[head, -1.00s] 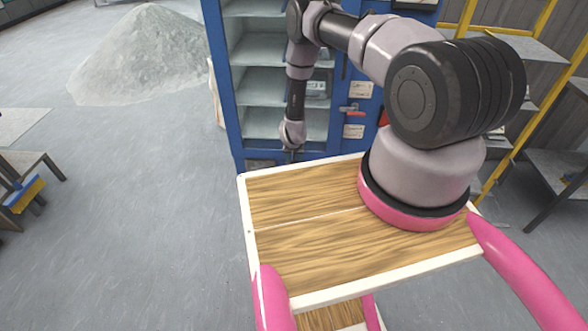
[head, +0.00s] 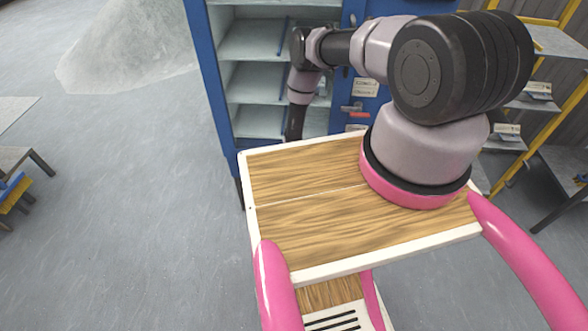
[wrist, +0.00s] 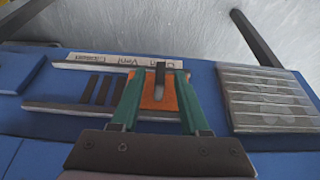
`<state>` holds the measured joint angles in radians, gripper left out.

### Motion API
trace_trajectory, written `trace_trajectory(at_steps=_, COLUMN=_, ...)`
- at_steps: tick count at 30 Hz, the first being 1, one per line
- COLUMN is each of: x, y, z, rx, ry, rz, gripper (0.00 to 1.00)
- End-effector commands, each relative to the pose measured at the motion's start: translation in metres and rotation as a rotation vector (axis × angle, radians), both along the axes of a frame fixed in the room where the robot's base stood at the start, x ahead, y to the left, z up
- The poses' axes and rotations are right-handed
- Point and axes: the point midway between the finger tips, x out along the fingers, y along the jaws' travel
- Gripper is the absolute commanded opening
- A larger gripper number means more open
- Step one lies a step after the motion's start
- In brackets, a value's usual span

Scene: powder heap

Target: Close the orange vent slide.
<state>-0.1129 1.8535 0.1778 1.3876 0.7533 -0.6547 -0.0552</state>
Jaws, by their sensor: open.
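The orange vent slide (wrist: 152,101) is a small orange plate with a dark upright knob (wrist: 160,75) in the wrist view. It sits on a track on a blue panel, at the right part of the track. Several dark vent slots (wrist: 98,90) are uncovered to its left. My gripper (wrist: 157,78) is open, with one green finger on each side of the plate and knob. I cannot tell whether the fingers touch the slide. In the head view the gripper is hidden behind the wooden top.
A white label strip (wrist: 115,62) runs along the track. A ribbed grey grille (wrist: 265,98) lies to the right on the blue panel. The blue cabinet (head: 205,75) has open grey shelves. A grey powder heap (head: 130,45) lies at the left, with clear floor before it.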

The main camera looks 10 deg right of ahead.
Motion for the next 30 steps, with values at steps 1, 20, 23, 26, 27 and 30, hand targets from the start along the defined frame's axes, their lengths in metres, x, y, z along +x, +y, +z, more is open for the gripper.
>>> trace_trajectory(at_steps=1, x=-0.0013, y=0.0006, z=-0.0013, rx=0.000, ry=0.000, rz=0.000, gripper=0.45)
trace_trajectory(at_steps=20, x=-0.0012, y=0.0006, z=-0.0013, rx=0.000, ry=0.000, rz=0.000, gripper=0.00)
trace_trajectory(at_steps=23, x=-0.0011, y=0.0007, z=-0.0013, rx=0.000, ry=0.000, rz=0.000, gripper=0.00)
trace_trajectory(at_steps=26, x=-0.0013, y=0.0007, z=-0.0012, rx=0.000, ry=0.000, rz=0.000, gripper=0.00)
trace_trajectory(at_steps=27, x=-0.0012, y=0.0007, z=-0.0012, rx=0.000, ry=0.000, rz=0.000, gripper=0.00)
trace_trajectory(at_steps=30, x=-0.0012, y=0.0008, z=-0.0012, rx=0.000, ry=0.000, rz=0.000, gripper=0.00)
